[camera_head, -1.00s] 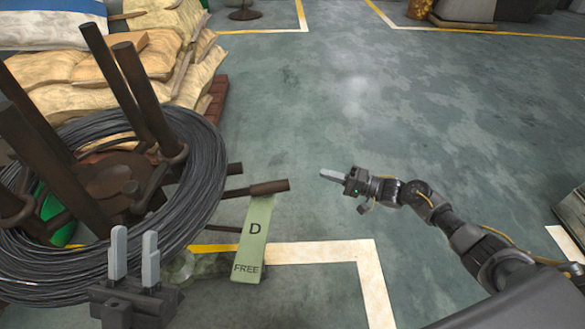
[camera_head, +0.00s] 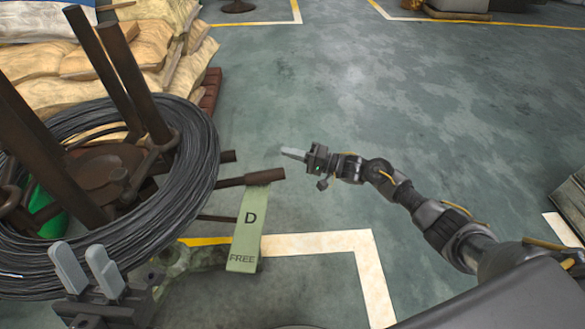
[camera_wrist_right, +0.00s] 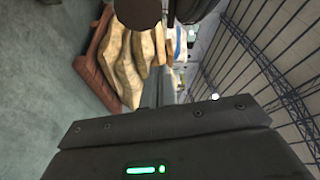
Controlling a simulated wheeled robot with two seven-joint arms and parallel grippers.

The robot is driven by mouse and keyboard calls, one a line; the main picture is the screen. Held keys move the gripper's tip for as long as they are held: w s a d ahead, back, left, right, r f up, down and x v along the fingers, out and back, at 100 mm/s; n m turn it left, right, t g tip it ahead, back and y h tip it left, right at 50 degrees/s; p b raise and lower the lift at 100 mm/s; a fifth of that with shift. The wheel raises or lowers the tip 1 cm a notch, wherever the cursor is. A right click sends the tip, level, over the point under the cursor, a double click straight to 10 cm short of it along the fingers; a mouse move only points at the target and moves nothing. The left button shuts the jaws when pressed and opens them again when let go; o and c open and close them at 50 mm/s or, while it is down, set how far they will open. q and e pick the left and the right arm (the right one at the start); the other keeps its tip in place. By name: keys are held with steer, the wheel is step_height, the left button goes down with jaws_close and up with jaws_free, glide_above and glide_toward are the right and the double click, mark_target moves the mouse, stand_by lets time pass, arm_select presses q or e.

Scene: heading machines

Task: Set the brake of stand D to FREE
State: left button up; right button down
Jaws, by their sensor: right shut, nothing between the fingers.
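Stand D is a rusty brown reel stand (camera_head: 100,165) at the left in the head view, carrying a thick coil of dark wire (camera_head: 195,185). A brown lever (camera_head: 262,177) sticks out of it to the right. My right gripper (camera_head: 289,152) is shut and empty, just beyond and right of the lever's end, with a visible gap. My left gripper (camera_head: 88,270) is at the lower left, fingers apart and empty, in front of the coil.
Stacked sacks (camera_head: 75,65) stand behind the coil, and show in the right wrist view (camera_wrist_right: 135,60). Open floor (camera_head: 350,110) lies right of the stand.

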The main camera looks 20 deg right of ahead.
steer(key=shift+s+a+f, duration=0.15)
steer(key=shift+s, duration=0.5)
steer(key=shift+s+a+f, duration=0.1)
steer(key=shift+s+f, duration=0.1)
steer(key=shift+s, duration=0.45)
steer(key=shift+s+a+f, duration=0.15)
steer(key=shift+s, duration=0.5)
